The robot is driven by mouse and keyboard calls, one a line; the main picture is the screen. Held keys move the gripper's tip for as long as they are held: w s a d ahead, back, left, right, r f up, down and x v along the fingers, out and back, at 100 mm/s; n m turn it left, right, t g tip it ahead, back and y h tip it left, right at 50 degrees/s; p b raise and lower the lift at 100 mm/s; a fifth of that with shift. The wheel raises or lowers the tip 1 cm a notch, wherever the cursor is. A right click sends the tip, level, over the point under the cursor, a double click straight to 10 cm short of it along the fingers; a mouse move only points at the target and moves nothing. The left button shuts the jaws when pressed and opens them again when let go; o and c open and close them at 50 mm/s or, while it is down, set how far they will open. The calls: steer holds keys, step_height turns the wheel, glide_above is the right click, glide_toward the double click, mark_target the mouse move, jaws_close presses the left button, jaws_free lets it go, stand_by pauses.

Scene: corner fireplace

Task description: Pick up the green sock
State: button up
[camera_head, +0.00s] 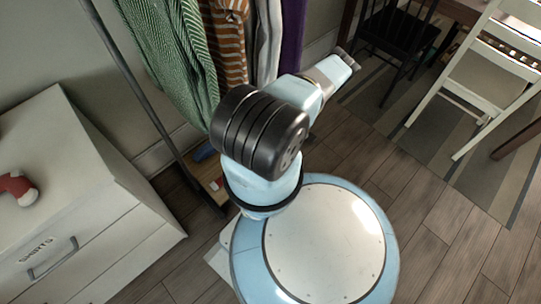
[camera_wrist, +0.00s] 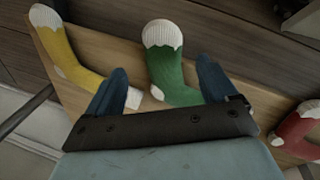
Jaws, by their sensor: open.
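The green sock (camera_wrist: 170,72), with a white cuff and white toe, lies on a wooden board (camera_wrist: 105,45) in the wrist view. My gripper (camera_wrist: 162,66) is open, with one blue finger on each side of the sock's foot. The cuff end extends past the fingertips. I cannot tell whether either finger touches the sock. In the head view the green sock cannot be made out.
A yellow sock (camera_wrist: 60,45) lies left of the green one, and a red sock (camera_wrist: 297,128) lies to the right. A white drawer unit (camera_head: 75,165) and hanging clothes (camera_head: 180,60) stand close by. Open wooden floor (camera_head: 445,220) is at right.

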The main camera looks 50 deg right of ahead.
steer(key=shift+a+x, duration=0.2)
steer(key=shift+x, duration=1.95)
steer(key=shift+w, duration=0.1)
steer(key=shift+c, duration=0.4)
steer(key=c, duration=1)
steer(key=shift+c, duration=0.2)
steer(key=shift+r, duration=0.6)
steer(key=s+a+r, duration=0.8)
steer(key=s+r, duration=0.3)
steer(key=shift+a+r, duration=0.2)
steer(key=shift+r, duration=0.15)
